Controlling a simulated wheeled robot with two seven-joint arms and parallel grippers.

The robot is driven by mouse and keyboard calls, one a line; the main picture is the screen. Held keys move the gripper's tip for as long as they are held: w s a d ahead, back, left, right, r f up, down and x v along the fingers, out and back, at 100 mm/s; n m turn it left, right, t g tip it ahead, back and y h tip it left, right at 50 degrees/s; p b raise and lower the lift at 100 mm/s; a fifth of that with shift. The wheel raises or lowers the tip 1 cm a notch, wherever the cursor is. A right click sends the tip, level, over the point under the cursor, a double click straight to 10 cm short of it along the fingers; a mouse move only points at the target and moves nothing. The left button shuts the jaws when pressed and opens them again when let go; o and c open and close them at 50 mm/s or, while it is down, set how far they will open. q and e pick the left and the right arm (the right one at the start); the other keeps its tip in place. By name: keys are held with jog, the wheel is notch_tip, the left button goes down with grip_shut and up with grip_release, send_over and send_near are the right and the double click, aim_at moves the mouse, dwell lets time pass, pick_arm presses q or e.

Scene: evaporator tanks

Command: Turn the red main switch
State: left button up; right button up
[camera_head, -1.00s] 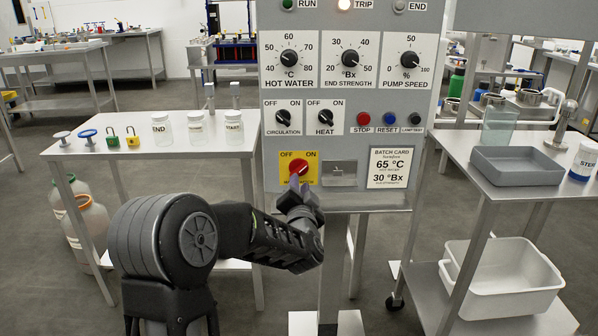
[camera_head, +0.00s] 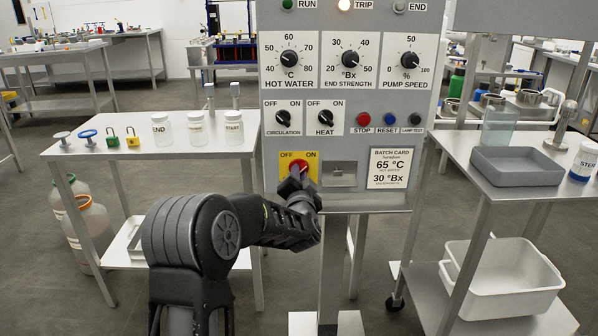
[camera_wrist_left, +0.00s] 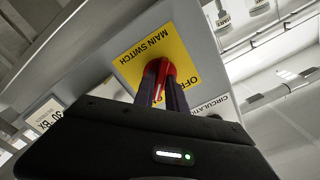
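The red main switch (camera_head: 299,163) is a knob on a yellow plate (camera_head: 285,158) marked OFF and ON, low on the grey panel. My left gripper (camera_head: 298,176) is in front of it and hides its lower part. In the left wrist view the red switch (camera_wrist_left: 160,70) sits between the two dark fingers (camera_wrist_left: 161,88), which press close on both sides of it. The yellow plate reading MAIN SWITCH (camera_wrist_left: 140,55) shows behind, turned over. I cannot tell which label the switch points to. My right gripper is in neither view.
Above are the CIRCULATION knob (camera_head: 283,117), the HEAT knob (camera_head: 325,117) and push buttons (camera_head: 389,119). A metal ledge (camera_head: 365,203) juts out below the plate. Side tables stand left (camera_head: 100,150) and right (camera_head: 455,150). The amber TRIP lamp (camera_head: 344,4) is lit.

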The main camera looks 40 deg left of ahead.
pick_arm(q)
grip_shut()
jog(key=shift+n+b, duration=0.9)
jog(key=shift+n, duration=0.2)
